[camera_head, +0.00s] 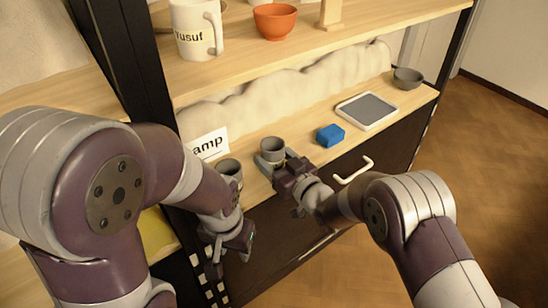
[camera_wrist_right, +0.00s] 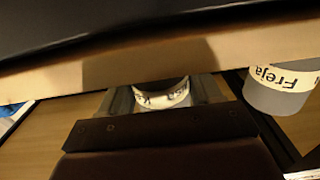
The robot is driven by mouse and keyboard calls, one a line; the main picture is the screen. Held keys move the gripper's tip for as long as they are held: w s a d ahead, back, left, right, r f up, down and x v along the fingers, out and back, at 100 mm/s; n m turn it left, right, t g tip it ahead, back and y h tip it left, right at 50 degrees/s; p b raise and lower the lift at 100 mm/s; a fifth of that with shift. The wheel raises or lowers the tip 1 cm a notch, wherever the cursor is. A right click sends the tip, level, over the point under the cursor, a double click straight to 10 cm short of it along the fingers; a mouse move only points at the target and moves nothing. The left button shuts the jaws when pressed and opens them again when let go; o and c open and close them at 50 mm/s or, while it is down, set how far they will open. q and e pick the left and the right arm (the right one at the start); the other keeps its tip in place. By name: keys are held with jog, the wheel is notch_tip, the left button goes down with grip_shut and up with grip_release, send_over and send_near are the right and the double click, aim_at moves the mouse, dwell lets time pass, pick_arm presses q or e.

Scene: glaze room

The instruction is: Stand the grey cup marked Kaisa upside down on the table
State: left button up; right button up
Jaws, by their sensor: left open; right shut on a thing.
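My right gripper (camera_head: 279,168) is shut on a grey cup (camera_head: 272,146), whose dark opening faces up in the head view. In the right wrist view the held cup (camera_wrist_right: 163,94) shows a pale band with dark writing, mostly hidden between the jaws; I cannot read the name. A second grey cup (camera_head: 230,167) stands open side up to its left, partly behind my left arm. In the right wrist view this cup (camera_wrist_right: 282,92) carries a band reading Freja. My left gripper (camera_head: 234,248) is open and empty, low in front of the table edge.
The light wooden table (camera_head: 300,122) bears a sign ending in amp (camera_head: 208,145), a blue block (camera_head: 330,135), a grey-topped tray (camera_head: 367,110) and a grey bowl (camera_head: 407,78). The shelf above holds a Yusuf mug (camera_head: 196,30) and an orange bowl (camera_head: 275,20). Wood is bare behind the block.

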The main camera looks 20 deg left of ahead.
jog(key=shift+r+p, duration=1)
jog(key=shift+r, duration=0.35)
jog(key=p+v, duration=0.4)
jog(key=v, duration=1)
